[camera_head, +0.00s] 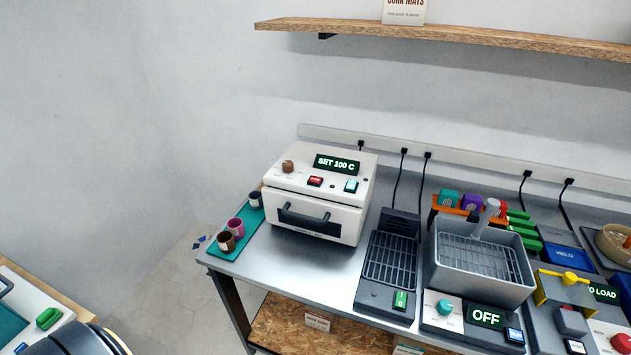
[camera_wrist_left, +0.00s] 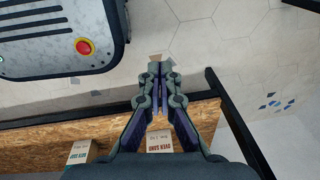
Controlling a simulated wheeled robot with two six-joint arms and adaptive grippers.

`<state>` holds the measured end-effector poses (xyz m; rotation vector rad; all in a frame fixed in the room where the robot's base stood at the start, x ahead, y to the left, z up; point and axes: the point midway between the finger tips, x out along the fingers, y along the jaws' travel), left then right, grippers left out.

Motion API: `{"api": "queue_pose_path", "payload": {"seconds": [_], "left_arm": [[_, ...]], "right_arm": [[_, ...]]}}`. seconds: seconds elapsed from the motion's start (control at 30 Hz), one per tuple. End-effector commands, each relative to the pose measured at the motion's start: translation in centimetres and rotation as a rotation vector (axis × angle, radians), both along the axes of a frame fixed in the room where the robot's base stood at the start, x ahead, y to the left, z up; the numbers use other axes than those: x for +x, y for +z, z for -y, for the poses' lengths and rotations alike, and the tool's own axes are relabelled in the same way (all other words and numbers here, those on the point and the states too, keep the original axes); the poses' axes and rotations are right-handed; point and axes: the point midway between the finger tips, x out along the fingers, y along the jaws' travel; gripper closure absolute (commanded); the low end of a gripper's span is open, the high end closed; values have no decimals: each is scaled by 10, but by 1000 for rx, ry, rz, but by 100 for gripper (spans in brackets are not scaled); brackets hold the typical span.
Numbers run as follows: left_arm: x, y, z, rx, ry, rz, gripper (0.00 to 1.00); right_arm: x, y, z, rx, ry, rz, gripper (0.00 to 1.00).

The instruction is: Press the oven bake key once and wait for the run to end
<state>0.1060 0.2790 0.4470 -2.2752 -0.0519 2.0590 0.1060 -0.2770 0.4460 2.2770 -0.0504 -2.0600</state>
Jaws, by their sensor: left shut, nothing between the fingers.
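The white oven (camera_head: 315,215) stands at the left end of the grey bench, its drawer-like front with a dark handle shut. Its display (camera_head: 337,164) reads SET 100 C. A red key (camera_head: 315,181) and a light blue key (camera_head: 351,185) sit on its top panel, beside a brown knob (camera_head: 288,166). The key labels are too small to read, so I cannot tell which is bake. My left gripper (camera_wrist_left: 159,68) is shut and empty in the left wrist view, over the floor and lower wooden shelf. Neither gripper shows in the head view.
Small cups stand on a teal mat (camera_head: 222,251) left of the oven. A dark grille unit (camera_head: 390,258) and a wire-basket unit (camera_head: 478,263) reading OFF stand to its right. A wooden wall shelf (camera_head: 450,36) runs above. The lower shelf (camera_wrist_left: 110,115) has paper labels.

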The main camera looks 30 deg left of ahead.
Motion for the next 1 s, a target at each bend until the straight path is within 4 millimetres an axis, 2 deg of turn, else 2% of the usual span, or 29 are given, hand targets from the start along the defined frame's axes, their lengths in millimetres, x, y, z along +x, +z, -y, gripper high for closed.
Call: {"api": "queue_pose_path", "payload": {"seconds": [0.2,0.27,0.37,0.57,0.7,0.87,1.0], "left_arm": [[2,2,-3,4,-3,2,100],[11,8,-3,5,-8,9,100],[38,26,-5,9,-27,25,100],[114,87,-7,19,-95,67,100],[162,138,-6,26,-146,96,100],[208,203,-3,34,-207,128,100],[240,265,2,39,-264,155,100]], "right_arm": [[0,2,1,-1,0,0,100],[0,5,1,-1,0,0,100],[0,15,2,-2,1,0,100],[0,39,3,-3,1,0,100],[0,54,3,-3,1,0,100],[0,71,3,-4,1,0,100],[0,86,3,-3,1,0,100]]}}
